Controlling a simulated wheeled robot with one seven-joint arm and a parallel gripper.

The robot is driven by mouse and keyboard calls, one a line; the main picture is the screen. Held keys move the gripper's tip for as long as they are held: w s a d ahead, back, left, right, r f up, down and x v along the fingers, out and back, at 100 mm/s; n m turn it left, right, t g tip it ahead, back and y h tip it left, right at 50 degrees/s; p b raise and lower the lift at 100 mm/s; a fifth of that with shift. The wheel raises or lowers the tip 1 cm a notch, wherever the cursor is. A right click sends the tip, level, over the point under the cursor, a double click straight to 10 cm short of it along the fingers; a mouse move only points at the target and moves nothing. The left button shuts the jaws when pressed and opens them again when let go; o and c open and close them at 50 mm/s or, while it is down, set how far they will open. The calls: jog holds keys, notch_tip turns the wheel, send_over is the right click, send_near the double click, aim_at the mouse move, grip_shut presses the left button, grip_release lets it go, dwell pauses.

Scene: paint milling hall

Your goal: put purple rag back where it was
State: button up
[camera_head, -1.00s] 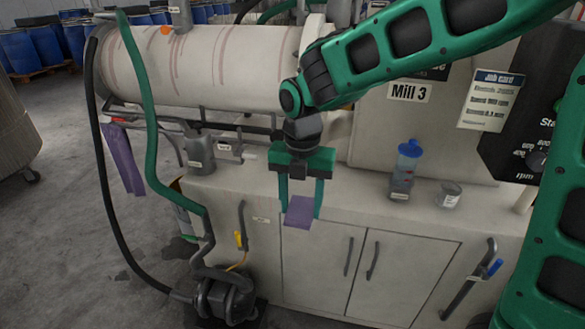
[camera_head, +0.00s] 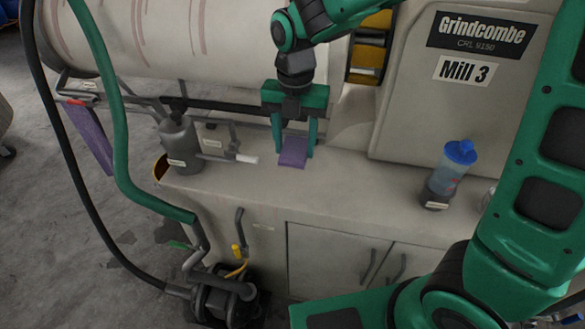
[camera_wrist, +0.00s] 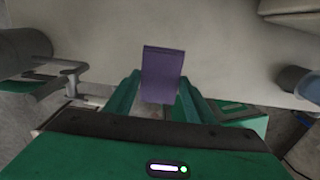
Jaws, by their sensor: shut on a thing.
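My gripper (camera_head: 294,154) is shut on a small purple rag (camera_head: 293,150), which hangs flat between the green fingers. It is over the back part of the pale countertop (camera_head: 345,205), below the drum; I cannot tell whether the rag touches the surface. In the wrist view the rag (camera_wrist: 162,75) stands between the fingers above the pale top. A second purple cloth (camera_head: 88,138) hangs from the left end of the dark rail (camera_head: 150,99) along the drum.
A grey can (camera_head: 180,147) with a label stands left of my gripper, with a pale-tipped bar (camera_head: 245,159) beside it. A blue-capped bottle (camera_head: 450,173) stands to the right. A green hose (camera_head: 120,130) and a black hose run down the left side. The counter's middle is clear.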

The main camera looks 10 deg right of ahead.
send_over(295, 183)
notch_tip(295, 183, down, 6)
jog(key=shift+w+r, duration=0.1)
jog(key=shift+w, duration=0.05)
jog(key=shift+f, duration=2)
jog(key=shift+f, duration=0.15)
jog(key=o, duration=1)
notch_tip(295, 183, up, 12)
jog(key=shift+r, duration=0.15)
jog(key=shift+s, duration=0.2)
